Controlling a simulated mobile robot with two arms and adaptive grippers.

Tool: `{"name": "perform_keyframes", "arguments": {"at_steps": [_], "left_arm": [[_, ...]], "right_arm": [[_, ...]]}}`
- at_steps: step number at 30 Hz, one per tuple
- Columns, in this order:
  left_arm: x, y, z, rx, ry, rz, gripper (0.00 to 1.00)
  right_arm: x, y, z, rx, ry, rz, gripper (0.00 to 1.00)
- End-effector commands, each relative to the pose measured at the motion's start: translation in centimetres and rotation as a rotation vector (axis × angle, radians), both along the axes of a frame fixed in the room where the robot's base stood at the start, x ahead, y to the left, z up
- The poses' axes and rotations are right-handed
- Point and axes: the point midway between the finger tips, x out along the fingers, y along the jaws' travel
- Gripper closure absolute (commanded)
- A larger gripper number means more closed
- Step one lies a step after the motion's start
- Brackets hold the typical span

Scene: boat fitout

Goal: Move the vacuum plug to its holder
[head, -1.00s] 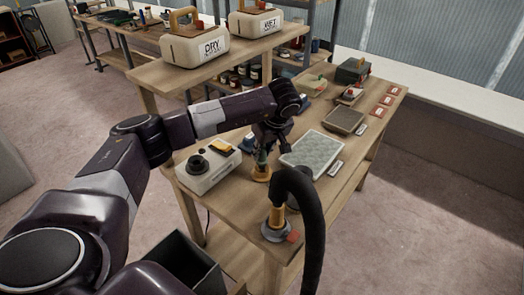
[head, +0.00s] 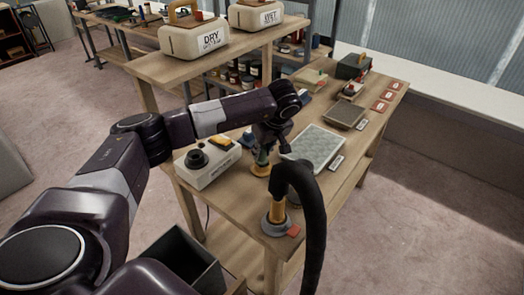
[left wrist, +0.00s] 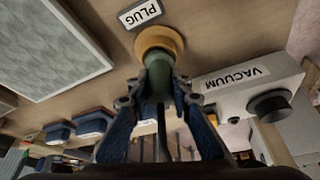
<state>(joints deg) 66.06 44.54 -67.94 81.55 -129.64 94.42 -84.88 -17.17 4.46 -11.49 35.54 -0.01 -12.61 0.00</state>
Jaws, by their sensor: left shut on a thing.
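My left gripper (left wrist: 158,95) is shut on the green vacuum plug (left wrist: 158,78), with a finger on either side of it. The far end of the plug meets a round orange-tan holder (left wrist: 170,37) on the bench, beside a label reading PLUG (left wrist: 140,13). I cannot tell how deep the plug sits in it. In the head view the left gripper (head: 264,145) is over the holder (head: 260,170), with the plug mostly hidden between them. The white vacuum box (head: 208,165) stands just left of the gripper; its VACUUM label shows in the wrist view. My right gripper is not in view.
A thick black hose (head: 313,225) arches up from an orange-tan fitting (head: 277,212) at the bench's near end. A grey textured pad (head: 314,143) lies right of the gripper. DRY (head: 195,40) and WET (head: 255,17) containers stand on the raised shelf.

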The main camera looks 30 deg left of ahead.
Motion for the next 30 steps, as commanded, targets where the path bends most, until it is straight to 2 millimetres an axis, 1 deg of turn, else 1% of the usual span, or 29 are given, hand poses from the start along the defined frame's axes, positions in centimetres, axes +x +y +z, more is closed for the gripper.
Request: {"name": "perform_keyframes", "arguments": {"at_steps": [8,9,14,15,24,26,30], "left_arm": [[0.0,0.0,0.0,0.0,-0.001,0.0,1.0],[0.0,0.0,0.0,0.0,-0.001,0.0,0.8],[0.0,0.0,0.1,0.0,-0.001,0.0,0.62],[0.0,0.0,0.1,0.0,-0.001,0.0,0.6],[0.0,-0.1,0.3,0.0,-0.001,0.0,0.6],[0.0,-0.3,0.7,-0.001,-0.002,-0.001,0.6],[-0.4,-1.0,2.8,-0.001,-0.005,-0.002,0.6]], "right_arm": [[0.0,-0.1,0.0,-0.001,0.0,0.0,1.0],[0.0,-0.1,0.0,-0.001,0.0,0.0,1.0],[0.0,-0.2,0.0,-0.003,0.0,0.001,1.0],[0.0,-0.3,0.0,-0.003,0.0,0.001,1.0],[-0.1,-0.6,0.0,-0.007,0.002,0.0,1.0],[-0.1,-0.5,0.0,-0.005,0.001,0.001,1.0],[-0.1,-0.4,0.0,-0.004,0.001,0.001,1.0]]}}
